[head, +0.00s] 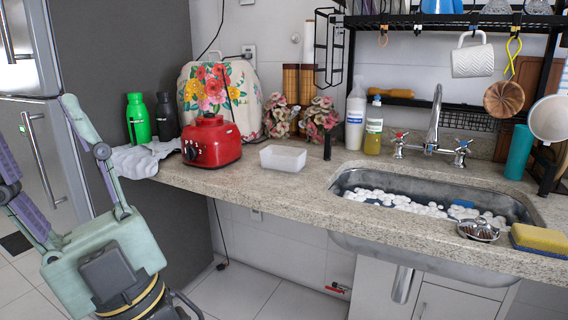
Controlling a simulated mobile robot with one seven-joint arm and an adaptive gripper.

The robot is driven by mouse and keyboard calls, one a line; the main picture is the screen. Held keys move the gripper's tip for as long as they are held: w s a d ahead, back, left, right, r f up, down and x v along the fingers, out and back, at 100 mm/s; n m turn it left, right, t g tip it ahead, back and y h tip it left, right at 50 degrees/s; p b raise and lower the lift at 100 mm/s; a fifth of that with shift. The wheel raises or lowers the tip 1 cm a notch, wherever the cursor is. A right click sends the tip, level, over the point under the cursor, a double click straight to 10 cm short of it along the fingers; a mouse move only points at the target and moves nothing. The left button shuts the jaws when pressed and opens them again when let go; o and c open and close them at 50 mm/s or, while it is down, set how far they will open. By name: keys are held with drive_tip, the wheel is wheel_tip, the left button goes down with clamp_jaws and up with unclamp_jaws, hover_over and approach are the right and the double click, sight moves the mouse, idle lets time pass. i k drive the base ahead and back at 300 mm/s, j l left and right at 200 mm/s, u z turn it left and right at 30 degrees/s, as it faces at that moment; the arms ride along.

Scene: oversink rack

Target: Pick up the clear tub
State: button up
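The clear tub (284,164) is a small, low, translucent whitish open box. It stands upright on the granite counter, right of the red blender base and left of the sink, and looks empty. Part of my arm shows at the lower left, in front of the counter and well apart from the tub. The fingers of my gripper do not show; the arm runs out of the picture at the bottom edge.
A red blender base (211,143) stands just left of the tub. A short dark upright object (327,146) and the sink (420,200) are to its right. Flowers (318,120) stand behind. The counter (262,187) in front of the tub is clear.

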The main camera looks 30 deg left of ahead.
sight(285, 159)
drive_tip(key=l+u, duration=0.15)
drive_tip(key=u, duration=0.4)
drive_tip(key=i+l+u, duration=0.2)
drive_tip(key=l, duration=0.2)
drive_tip(key=l+u, duration=0.2)
drive_tip(key=l, duration=0.15)
drive_tip(key=l+u, duration=0.2)
drive_tip(key=l, duration=0.25)
drive_tip(key=i+l, duration=0.1)
drive_tip(key=l, duration=0.5)
drive_tip(key=l+u, duration=0.1)
drive_tip(key=l, duration=0.45)
drive_tip(key=i+l, duration=0.15)
drive_tip(key=l, duration=0.45)
drive_tip(key=i+j, duration=0.1)
drive_tip(key=j, duration=0.15)
drive_tip(key=i+j, duration=0.15)
drive_tip(key=j, duration=0.1)
